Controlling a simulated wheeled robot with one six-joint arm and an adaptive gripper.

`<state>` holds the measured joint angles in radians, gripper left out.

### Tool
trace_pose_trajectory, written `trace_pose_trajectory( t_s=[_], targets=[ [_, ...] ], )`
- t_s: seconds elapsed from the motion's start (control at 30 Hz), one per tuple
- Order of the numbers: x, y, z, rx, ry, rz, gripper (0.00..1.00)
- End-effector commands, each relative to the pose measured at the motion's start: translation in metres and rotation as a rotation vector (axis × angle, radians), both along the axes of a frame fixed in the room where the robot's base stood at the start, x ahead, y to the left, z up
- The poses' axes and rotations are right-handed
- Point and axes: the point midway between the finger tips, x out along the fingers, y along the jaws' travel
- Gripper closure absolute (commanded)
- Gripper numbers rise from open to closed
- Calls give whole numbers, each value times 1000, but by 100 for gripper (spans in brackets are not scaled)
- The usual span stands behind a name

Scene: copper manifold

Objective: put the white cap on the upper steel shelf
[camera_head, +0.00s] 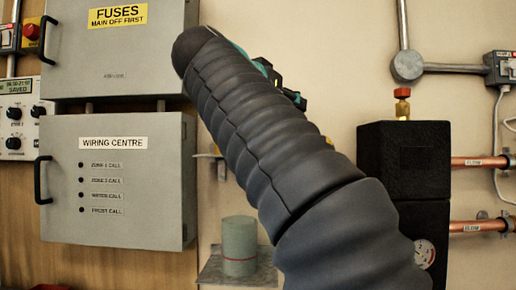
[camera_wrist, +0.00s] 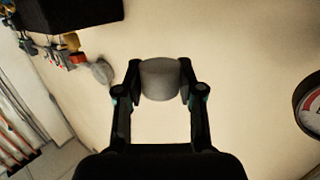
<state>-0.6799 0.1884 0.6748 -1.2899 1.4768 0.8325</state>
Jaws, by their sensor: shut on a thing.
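In the wrist view my gripper (camera_wrist: 160,88) is shut on a short, pale grey round piece, the white cap (camera_wrist: 160,76), held between the two fingertips. A plain cream wall is behind it, and the cap appears clear of other things. In the head view my dark ribbed arm covers the middle, and the cap and fingertips cannot be made out. A grey steel shelf (camera_head: 212,272) shows low in the head view, left of my arm. Its right part is hidden behind the arm. I cannot tell whether it is the upper one.
A grey-green cylinder (camera_head: 239,246) with a red line stands on that shelf. Left are the grey wiring centre box (camera_head: 115,215) and fuse box (camera_head: 130,65). Right are a black block (camera_head: 404,160) with a red-topped valve (camera_head: 402,95) and copper pipes (camera_head: 478,162).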

Motion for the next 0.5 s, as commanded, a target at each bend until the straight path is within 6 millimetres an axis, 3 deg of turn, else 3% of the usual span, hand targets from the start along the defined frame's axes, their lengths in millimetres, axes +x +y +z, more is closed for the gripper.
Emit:
trace_pose_trajectory(
  t_s=[0.3, 0.5],
  targets=[
    [40, 46, -36, -1, 2, 2, 80],
    [46, 52, -44, 1, -1, 1, 80]
  ],
)
